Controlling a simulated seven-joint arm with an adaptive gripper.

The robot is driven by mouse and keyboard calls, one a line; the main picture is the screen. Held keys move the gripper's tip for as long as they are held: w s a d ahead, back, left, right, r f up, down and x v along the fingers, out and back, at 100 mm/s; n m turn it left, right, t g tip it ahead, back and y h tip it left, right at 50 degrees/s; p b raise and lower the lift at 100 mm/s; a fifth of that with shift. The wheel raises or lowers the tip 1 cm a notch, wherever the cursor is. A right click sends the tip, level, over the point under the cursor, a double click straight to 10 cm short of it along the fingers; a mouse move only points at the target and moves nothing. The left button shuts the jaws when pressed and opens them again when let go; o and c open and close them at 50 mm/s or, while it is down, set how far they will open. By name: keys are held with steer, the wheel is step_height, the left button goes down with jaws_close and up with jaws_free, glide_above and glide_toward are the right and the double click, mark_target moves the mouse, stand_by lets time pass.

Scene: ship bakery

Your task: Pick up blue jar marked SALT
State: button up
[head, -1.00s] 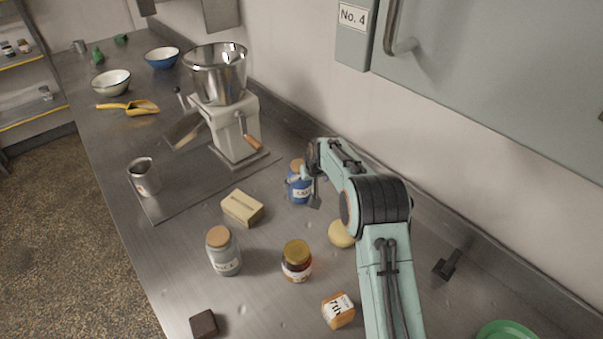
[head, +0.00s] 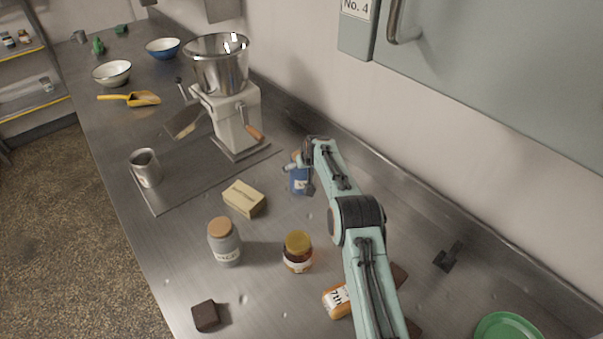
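The blue jar (head: 299,183) with a white label stands on the steel counter, right of the grinder's base, in the head view. The label's letters are mostly hidden. My gripper (head: 300,173) is at the jar, reaching down over its top, with one finger at its upper left and another along its right side. The gripper covers much of the lid and the right side. I cannot tell whether the fingers touch the jar.
A grey jar with a cork lid (head: 224,242), an amber jar (head: 297,252), a butter-coloured block (head: 244,198) and an orange labelled box (head: 336,300) stand nearby. The grinder (head: 236,118) is behind left. A wall runs along the right.

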steer(key=c, duration=1)
steer(key=shift+c, duration=0.2)
steer(key=shift+r, duration=0.2)
